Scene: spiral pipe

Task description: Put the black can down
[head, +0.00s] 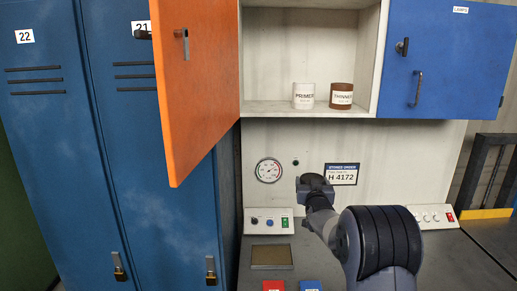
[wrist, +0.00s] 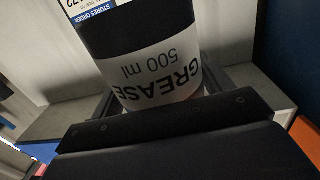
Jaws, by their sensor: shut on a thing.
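The black can (wrist: 165,65) fills the middle of the wrist view. It has a white label reading "GREASE 500 ml", which appears upside down there. My gripper (wrist: 163,98) has its fingers on either side of the can and is shut on it. In the head view my gripper (head: 315,184) is in front of the back panel, below the open cabinet and just left of the "H 4172" stores order card (head: 341,174). I cannot make out the can in the head view; my arm seems to hide it.
A white PRIMER can (head: 304,97) and a brown THINNER can (head: 341,97) stand in the open cabinet. Its orange door (head: 197,90) swings out on the left; a blue LAMPS door (head: 445,60) is closed. A gauge (head: 268,170) and control boxes (head: 266,221) sit below.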

